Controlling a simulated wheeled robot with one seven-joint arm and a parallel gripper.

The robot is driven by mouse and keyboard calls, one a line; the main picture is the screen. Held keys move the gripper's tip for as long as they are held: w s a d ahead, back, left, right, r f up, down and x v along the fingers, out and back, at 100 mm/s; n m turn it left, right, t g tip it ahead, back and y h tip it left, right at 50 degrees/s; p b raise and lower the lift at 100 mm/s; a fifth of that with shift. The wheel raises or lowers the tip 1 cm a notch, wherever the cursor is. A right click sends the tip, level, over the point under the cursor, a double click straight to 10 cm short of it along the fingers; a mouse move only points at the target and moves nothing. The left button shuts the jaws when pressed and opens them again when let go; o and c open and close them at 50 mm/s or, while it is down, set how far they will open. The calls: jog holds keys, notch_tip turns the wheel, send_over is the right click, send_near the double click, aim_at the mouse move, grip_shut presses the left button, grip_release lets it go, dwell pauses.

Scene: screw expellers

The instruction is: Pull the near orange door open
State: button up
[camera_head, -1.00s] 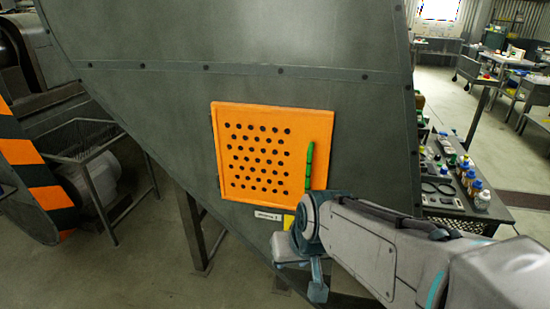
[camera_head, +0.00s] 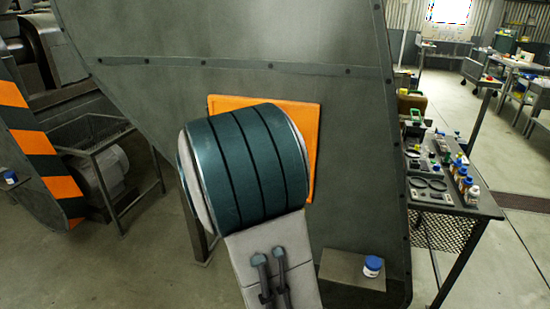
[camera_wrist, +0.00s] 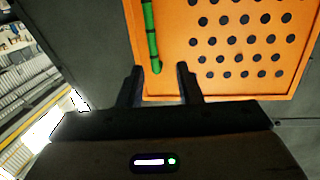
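The orange door (camera_head: 265,101) is set in the grey machine panel, mostly hidden in the head view behind my arm. In the wrist view the door (camera_wrist: 225,40) shows its round holes and a green handle (camera_wrist: 151,38) along one edge. The door looks shut. My gripper (camera_wrist: 160,72) is open, its two dark fingers apart with nothing held between them. The fingertips are close to the end of the handle, one on each side of it in the picture. I cannot tell whether they touch the door. My gripper is hidden in the head view.
A table (camera_head: 455,205) with bottles and tools stands to the right. A small shelf (camera_head: 350,272) with a blue and white jar (camera_head: 372,266) is below the panel. A railing (camera_head: 115,165) and motor are at left.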

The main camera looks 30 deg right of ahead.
jog(key=shift+h, duration=0.6)
jog(key=x, duration=0.9)
jog(key=s+p+x, duration=0.1)
jog(key=x, duration=0.3)
jog(key=shift+w+d+r, duration=0.2)
jog(key=shift+d, duration=0.3)
grip_shut()
jog(key=shift+a, duration=0.15)
